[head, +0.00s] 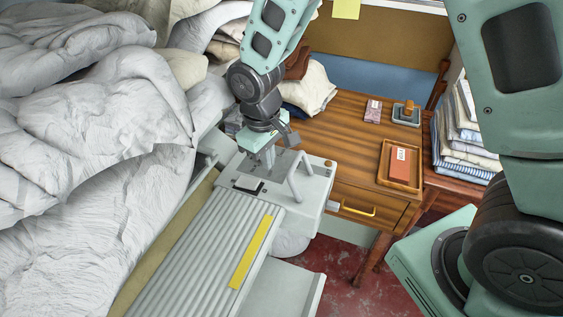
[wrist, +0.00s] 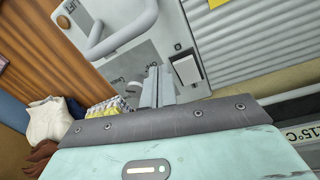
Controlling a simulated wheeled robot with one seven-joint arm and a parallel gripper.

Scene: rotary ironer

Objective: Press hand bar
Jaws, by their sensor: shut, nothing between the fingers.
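The hand bar (head: 296,176) is a light grey bent tube on the end housing (head: 309,199) of the rotary ironer. In the wrist view the bar (wrist: 134,37) arches over the housing's top panel, above and left of my fingers. My gripper (head: 267,163) is over the panel, left of the bar in the head view. Its fingers (wrist: 157,84) are together and empty in the wrist view. They look apart from the bar. I cannot tell whether the fingertips touch the panel.
A rocker switch (wrist: 187,70) sits right beside my fingers. A brown button (wrist: 63,22) is at the panel's corner. The ribbed ironer cover (head: 205,250) carries a yellow strip (head: 251,252). White bedding (head: 110,110) is heaped left. A wooden desk (head: 345,145) stands behind.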

